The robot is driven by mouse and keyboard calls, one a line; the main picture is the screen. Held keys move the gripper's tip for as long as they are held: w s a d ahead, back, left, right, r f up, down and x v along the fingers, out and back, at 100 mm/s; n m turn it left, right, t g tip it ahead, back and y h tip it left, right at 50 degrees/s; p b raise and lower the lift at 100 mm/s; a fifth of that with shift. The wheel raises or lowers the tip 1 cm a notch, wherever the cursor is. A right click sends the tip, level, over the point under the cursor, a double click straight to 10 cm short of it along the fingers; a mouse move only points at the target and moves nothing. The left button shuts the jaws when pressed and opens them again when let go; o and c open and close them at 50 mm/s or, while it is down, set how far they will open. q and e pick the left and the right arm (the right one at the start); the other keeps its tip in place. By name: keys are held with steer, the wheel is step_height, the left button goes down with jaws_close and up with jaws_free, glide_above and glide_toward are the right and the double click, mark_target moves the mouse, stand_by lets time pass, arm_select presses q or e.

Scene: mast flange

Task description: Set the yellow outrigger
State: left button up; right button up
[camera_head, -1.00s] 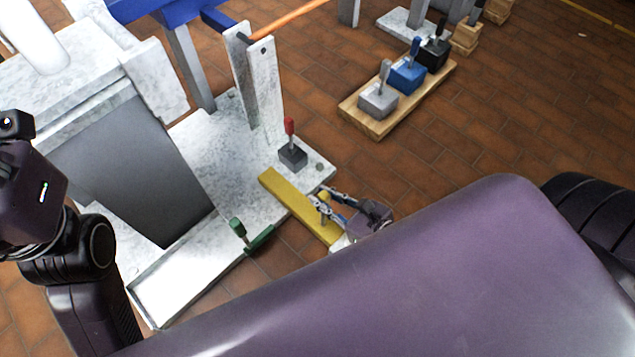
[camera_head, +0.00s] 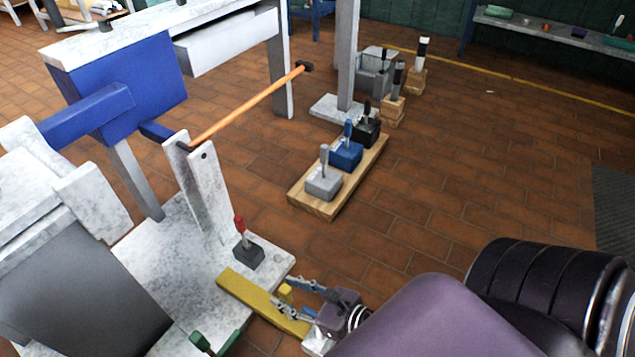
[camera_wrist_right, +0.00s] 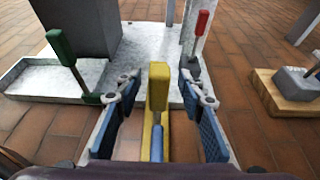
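The yellow outrigger (camera_head: 250,296) is a flat yellow bar lying out from the edge of the white mottled base plate (camera_head: 165,255). The gripper is open and holds nothing. My left gripper is out of view.
A red-handled lever (camera_head: 241,240) stands on the plate by the yellow bar. A green lever (camera_head: 215,344) is at the bottom. A wooden board (camera_head: 318,206) with grey, blue and black levers lies to the right. Open tiled floor (camera_head: 440,190) is further right.

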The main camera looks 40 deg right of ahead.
steer(key=v, duration=1.1)
steer(key=shift+s+d+r, duration=0.1)
steer(key=shift+s, duration=0.15)
